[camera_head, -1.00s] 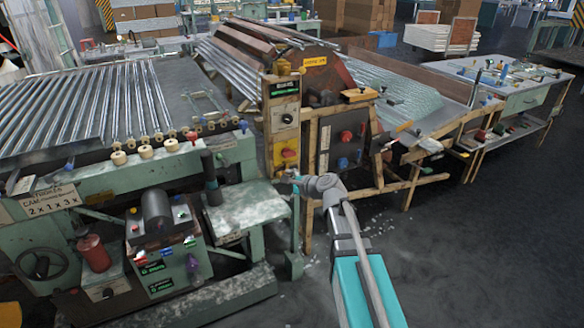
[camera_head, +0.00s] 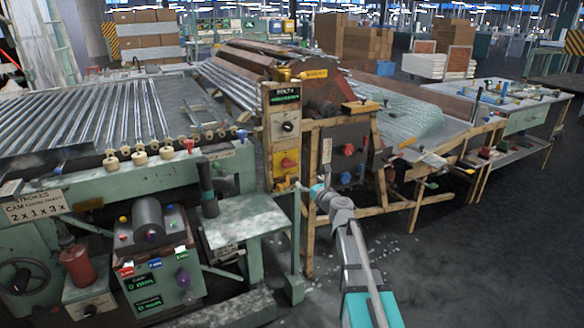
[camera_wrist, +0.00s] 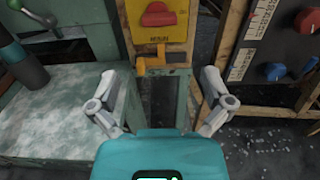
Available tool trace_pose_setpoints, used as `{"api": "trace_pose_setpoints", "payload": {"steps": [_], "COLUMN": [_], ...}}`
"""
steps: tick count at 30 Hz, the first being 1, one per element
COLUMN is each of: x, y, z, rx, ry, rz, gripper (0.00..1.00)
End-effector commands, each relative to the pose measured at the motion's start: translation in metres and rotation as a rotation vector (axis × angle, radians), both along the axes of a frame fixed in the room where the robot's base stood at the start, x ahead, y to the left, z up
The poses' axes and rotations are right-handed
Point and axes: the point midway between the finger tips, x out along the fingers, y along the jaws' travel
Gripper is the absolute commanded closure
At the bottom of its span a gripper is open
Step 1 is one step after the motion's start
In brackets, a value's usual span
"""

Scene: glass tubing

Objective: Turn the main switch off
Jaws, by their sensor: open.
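A red rotary switch (camera_wrist: 158,14) sits on a yellow plate (camera_wrist: 145,34) at the top of the wrist view. Its handle looks roughly horizontal; the plate's lettering is too blurred to read surely. In the head view the red switch (camera_head: 288,162) is low on the wooden control post. My gripper (camera_wrist: 158,82) is open and empty, its two fingers spread below the plate and apart from the switch. In the head view my gripper (camera_head: 303,187) is just below and right of the switch.
An orange lever (camera_wrist: 150,64) is under the plate. A dark panel (camera_head: 347,150) with red and blue knobs stands to the right. A pale green table (camera_head: 245,222) is to the left. A black dial (camera_head: 288,127) is above the switch. Open floor lies at the lower right.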

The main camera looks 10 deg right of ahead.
Motion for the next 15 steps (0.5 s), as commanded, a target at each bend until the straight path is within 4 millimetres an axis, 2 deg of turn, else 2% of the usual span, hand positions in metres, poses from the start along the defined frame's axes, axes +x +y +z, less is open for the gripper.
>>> {"api": "trace_pose_setpoints", "payload": {"steps": [8, 15], "x": [0.006, 0.028], "y": [0.001, 0.008], "z": [0.000, 0.000], "rx": [-0.002, -0.003], "ry": [0.000, 0.000], "rz": [0.001, 0.002], "gripper": [0.00, 0.00]}}
